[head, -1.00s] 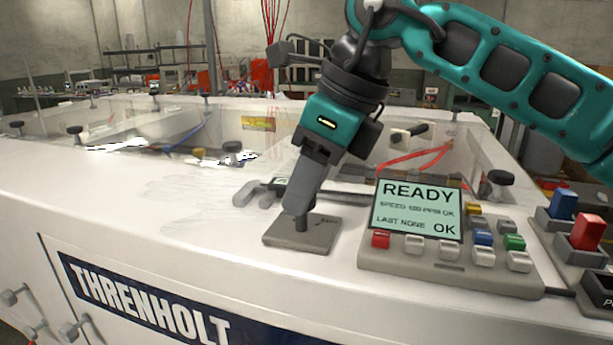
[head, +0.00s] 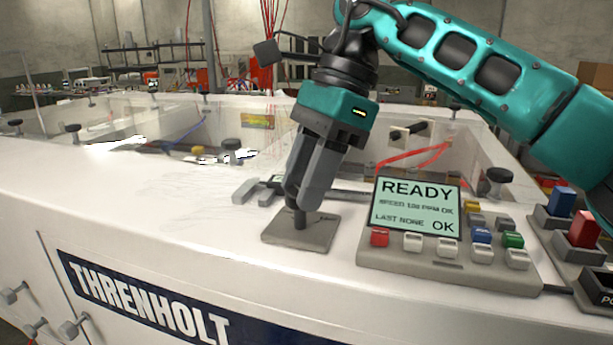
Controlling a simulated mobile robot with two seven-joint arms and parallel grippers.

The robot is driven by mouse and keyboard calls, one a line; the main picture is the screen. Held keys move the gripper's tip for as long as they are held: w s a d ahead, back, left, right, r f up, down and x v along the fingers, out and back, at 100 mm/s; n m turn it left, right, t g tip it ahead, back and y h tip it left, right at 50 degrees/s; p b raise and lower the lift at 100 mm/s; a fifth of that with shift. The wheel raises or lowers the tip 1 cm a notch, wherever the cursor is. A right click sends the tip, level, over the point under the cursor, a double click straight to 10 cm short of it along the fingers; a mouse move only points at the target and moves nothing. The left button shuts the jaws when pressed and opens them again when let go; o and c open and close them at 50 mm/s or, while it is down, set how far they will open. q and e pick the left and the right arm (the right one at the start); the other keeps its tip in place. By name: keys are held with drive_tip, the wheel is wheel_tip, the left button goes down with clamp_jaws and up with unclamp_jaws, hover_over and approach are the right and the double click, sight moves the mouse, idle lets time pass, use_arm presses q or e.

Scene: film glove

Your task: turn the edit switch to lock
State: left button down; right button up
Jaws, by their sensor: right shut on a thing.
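The edit switch (head: 300,219) stands on a flat grey plate (head: 318,238) on the white machine top. Its upper part is hidden by my right gripper (head: 300,205), which comes down from above and is shut on it. The markings on the plate are too small to read, so I cannot tell which position the switch points to. My left gripper is not in view.
A control panel (head: 450,262) with a screen (head: 417,207) reading READY and several coloured buttons sits just right of the plate. Blue (head: 563,201) and red (head: 585,229) rockers stand farther right. Clear guards with black knobs lie behind. The white top to the left is free.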

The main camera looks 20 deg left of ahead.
drive_tip(key=shift+n, duration=0.3)
drive_tip(key=o, duration=1)
drive_tip(key=shift+o, duration=0.2)
drive_tip(key=shift+r, duration=0.1)
drive_tip(key=v, duration=0.7)
drive_tip(key=shift+r, duration=0.15)
